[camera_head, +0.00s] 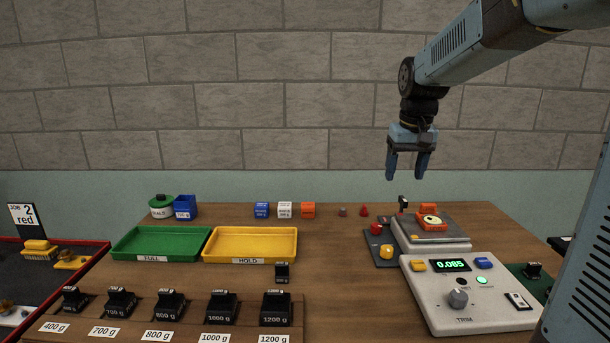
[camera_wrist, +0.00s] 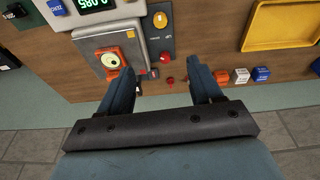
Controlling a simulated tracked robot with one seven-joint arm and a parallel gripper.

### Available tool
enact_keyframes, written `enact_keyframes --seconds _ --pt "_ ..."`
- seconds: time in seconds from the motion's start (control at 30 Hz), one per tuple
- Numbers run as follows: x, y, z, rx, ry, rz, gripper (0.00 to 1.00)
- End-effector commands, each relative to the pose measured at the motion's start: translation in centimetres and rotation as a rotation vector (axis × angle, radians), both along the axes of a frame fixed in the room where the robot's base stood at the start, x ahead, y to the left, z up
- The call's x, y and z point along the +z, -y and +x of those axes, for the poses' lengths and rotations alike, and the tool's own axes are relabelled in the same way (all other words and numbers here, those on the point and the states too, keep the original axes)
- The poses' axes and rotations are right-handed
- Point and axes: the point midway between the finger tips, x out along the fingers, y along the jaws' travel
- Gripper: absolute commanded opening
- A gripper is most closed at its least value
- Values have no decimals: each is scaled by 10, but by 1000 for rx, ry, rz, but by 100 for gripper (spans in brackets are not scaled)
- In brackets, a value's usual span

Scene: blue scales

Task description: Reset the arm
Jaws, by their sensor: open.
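My gripper (camera_head: 407,174) hangs in the air above the back right of the table, fingers pointing down. Its two fingers are apart with nothing between them; it also shows in the wrist view (camera_wrist: 164,88). My arm reaches in from the upper right of the head view. The control box (camera_head: 467,305) in front reads about 0.085. The gripper touches nothing.
A green tray (camera_head: 125,256) and a yellow tray (camera_head: 215,256) lie on the left of the wooden table (camera_head: 345,290). Black weights (camera_head: 221,307) line a front rack. Small blue, white and orange cubes (camera_head: 285,210) stand at the back. The table's middle is clear.

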Motion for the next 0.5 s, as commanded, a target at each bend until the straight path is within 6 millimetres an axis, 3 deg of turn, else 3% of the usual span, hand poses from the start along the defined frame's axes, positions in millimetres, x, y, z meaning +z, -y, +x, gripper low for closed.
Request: enact_keyframes --seconds 0.2,0.5 --pt "12 0 -61 -11 67 3 64" --pt "10 0 -139 -26 156 9 64"
